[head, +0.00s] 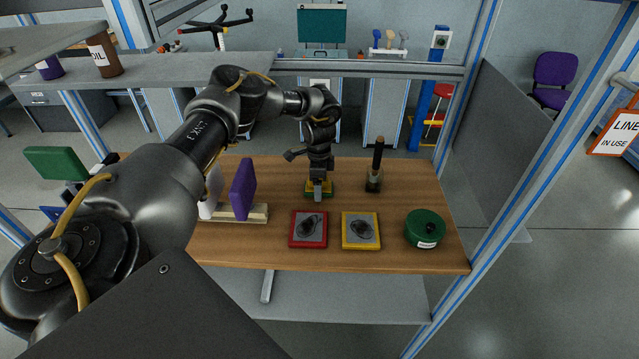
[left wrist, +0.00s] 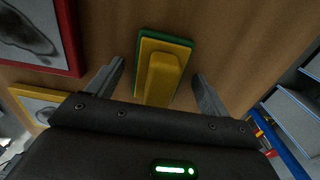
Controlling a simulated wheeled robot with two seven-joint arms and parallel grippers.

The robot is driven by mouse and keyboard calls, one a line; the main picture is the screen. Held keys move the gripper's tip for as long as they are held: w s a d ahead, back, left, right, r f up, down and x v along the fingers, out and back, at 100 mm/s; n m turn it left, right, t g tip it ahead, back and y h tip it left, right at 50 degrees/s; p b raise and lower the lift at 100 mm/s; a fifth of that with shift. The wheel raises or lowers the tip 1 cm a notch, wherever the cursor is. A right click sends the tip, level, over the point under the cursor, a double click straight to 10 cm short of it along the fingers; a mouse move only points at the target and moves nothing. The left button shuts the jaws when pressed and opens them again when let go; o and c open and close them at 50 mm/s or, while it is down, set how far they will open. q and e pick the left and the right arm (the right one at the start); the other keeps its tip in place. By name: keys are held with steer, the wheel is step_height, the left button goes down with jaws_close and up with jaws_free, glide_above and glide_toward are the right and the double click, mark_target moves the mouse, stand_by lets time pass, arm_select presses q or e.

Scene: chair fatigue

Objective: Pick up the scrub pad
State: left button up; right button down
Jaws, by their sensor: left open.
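The scrub pad is a green slab with a yellow raised grip; it lies on the wooden table, and its edges show around my gripper in the head view (head: 328,192). In the left wrist view the scrub pad (left wrist: 163,72) lies between my two fingers, with a gap on each side. My left gripper (head: 318,190) points down over the pad and is open. It also shows in the left wrist view (left wrist: 157,72). Part of the pad is hidden behind the gripper in the head view. My right gripper is in neither view.
A red-framed tile (head: 308,229) and a yellow-framed tile (head: 360,230) lie in front of the pad. A green round tin (head: 425,229) is at right, a dark-handled tool (head: 375,166) behind it. A wooden rack (head: 258,213) holds a purple slab (head: 242,188) at left.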

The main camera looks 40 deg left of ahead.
arm_select(q)
steer(key=shift+f, duration=0.1)
steer(key=shift+c, duration=0.3)
steer(key=c, duration=1)
steer(key=shift+r+b, duration=0.3)
steer(key=shift+b, duration=0.05)
step_height(320, 180, up, 2)
steer(key=shift+w+r+b, duration=0.1)
steer(key=shift+b, duration=0.8)
steer(key=s+r, duration=0.3)
steer(key=s, duration=0.1)
steer(key=s+a+r, duration=0.1)
steer(key=s+r, duration=0.3)
steer(key=s, duration=0.1)
steer(key=s+r, duration=0.3)
steer(key=s, duration=0.2)
steer(key=shift+s+a+r, duration=0.1)
steer(key=shift+a+r, duration=0.05)
steer(key=shift+a, duration=0.25)
